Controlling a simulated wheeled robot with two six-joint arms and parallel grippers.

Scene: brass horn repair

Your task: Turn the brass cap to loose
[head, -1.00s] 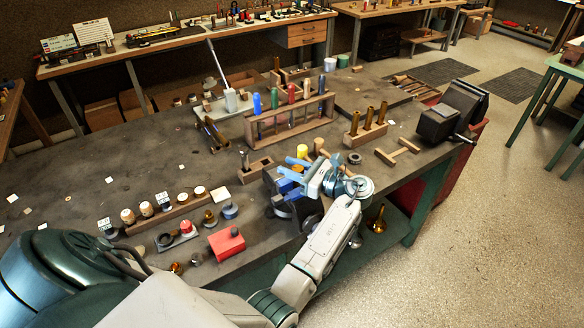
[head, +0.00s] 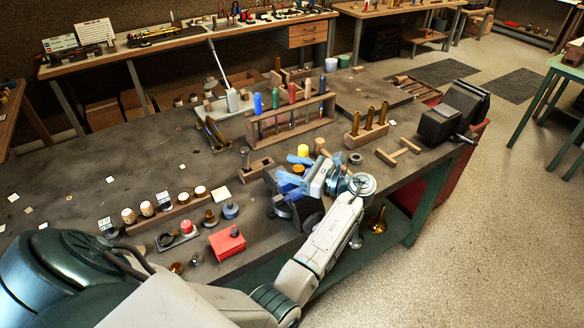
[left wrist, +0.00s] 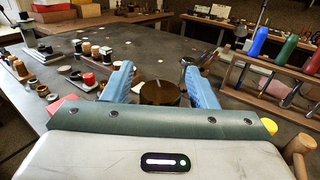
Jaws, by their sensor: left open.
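The brass cap (left wrist: 160,92) shows in the left wrist view as a brown-gold disc between my two blue fingers. In the head view only a small brass patch of it (head: 298,169) shows between the fingers. It sits above a dark vise-like holder (head: 290,205) at the near edge of the bench. My left gripper (head: 291,171) is open, with one finger on each side of the cap. In the left wrist view (left wrist: 160,80) gaps show beside the cap, and I cannot tell whether either finger touches it. My right gripper is in neither view.
A red block (head: 227,243) and a row of small jars on a wooden strip (head: 180,210) lie left of the holder. A wooden rack with coloured handles (head: 290,118) stands behind. A wooden block with brass tubes (head: 366,133) is to the right. The bench's left part is mostly clear.

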